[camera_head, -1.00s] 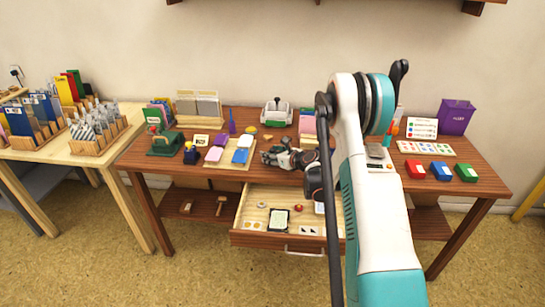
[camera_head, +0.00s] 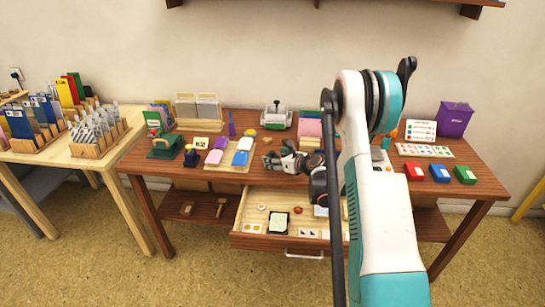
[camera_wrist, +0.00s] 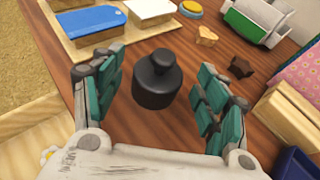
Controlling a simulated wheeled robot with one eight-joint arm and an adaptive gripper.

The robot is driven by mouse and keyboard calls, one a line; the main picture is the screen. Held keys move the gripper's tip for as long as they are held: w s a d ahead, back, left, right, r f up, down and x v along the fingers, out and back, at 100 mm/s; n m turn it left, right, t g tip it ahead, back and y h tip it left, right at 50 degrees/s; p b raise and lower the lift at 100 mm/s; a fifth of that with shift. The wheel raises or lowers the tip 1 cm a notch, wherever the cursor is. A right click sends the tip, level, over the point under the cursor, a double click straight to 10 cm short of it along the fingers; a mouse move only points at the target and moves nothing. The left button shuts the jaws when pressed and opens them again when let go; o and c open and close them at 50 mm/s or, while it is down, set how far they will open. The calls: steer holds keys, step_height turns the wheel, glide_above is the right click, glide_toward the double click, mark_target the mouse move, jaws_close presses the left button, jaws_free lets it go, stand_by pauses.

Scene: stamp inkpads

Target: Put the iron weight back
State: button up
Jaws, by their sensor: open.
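The iron weight (camera_wrist: 157,84) is a dark, round block with a narrower knob on top. It stands upright on the brown wooden table (camera_wrist: 135,125), as the wrist view shows. My gripper (camera_wrist: 161,60) is open, with one teal-padded finger on each side of the weight and a visible gap to both. In the head view my gripper (camera_head: 283,153) is low over the middle of the table, and I cannot make out the weight there. An open drawer (camera_head: 262,240) below holds several small items.
A wooden tray with pads (camera_wrist: 90,50) lies at the upper left of the wrist view. A small dark star-shaped piece (camera_wrist: 241,67) and a light wooden piece (camera_wrist: 206,36) lie beyond the weight. A green-and-white device (camera_wrist: 255,22) stands at the back. Red, blue and green inkpads (camera_head: 440,172) sit at the right.

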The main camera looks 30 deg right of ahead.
steer(key=p+v, duration=0.2)
steer(key=v, duration=0.7)
steer(key=shift+s+r, duration=0.1)
steer(key=shift+r, duration=0.05)
stand_by(0.9)
